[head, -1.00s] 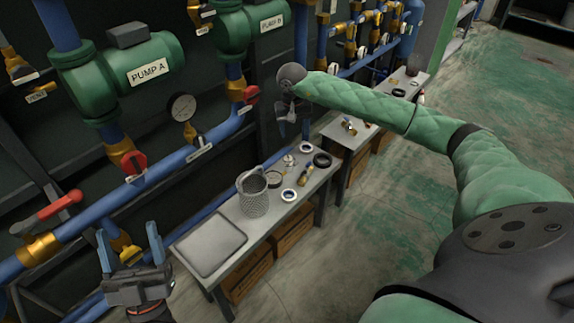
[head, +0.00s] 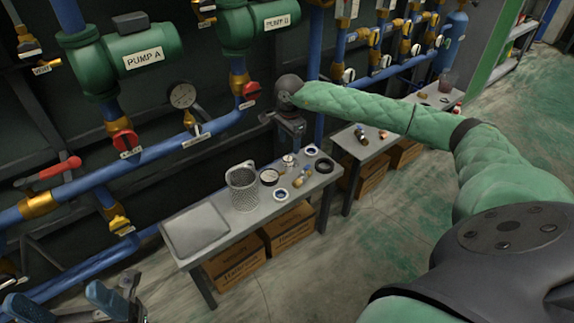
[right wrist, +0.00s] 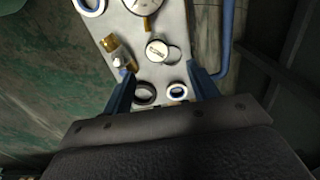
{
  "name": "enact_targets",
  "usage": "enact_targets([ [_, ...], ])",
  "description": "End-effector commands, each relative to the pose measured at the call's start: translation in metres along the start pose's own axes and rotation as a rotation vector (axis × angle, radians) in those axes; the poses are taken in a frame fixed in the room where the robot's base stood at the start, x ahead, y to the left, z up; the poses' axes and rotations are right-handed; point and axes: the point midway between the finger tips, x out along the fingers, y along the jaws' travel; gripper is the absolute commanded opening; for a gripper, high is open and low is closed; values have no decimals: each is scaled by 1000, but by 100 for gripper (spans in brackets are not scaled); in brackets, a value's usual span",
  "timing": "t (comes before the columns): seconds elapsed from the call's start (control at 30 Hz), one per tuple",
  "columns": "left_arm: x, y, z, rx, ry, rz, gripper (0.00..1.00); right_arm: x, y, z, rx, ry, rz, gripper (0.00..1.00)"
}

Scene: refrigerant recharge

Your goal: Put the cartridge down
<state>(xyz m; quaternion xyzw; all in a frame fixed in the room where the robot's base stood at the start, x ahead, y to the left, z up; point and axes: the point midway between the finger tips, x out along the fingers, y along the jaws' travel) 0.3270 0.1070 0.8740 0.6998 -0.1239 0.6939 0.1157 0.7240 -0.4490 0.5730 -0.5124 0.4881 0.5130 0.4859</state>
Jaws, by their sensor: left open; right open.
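My right gripper (head: 291,127) is at the end of the green arm, beyond the back edge of the near bench in the head view. In the right wrist view its blue fingers (right wrist: 163,90) are apart and nothing is between them; a bench top with small parts lies beyond. My left gripper (head: 60,300) is at the bottom left, partly cut off, with its fingers apart and nothing seen in them. Neither gripper holds a cartridge. A perforated metal cylinder (head: 243,190) stands upright on the bench; I cannot tell whether any object seen is the cartridge.
The near bench (head: 232,225) bears a flat grey tray (head: 196,230), a round gauge (head: 269,176), rings and brass fittings. Pipes and a red-handled valve (head: 125,140) stand behind. A second bench (head: 352,150) is further right. Cardboard boxes (head: 235,264) sit below. Floor is clear at right.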

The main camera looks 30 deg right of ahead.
Motion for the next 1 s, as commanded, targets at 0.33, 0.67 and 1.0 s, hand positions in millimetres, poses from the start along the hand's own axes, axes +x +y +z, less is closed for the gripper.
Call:
enact_targets([
  [0.33, -2, 0, 0, -6, 6, -3, 68, 18, 0, 0, 88, 0, 2, 59],
  [0.67, -5, 2, 1, -17, 10, -9, 68, 44, 1, 4, 86, 0, 1, 59],
  [1.0, -6, 4, 2, -34, 15, -16, 68, 78, 2, 8, 86, -2, -2, 59],
])
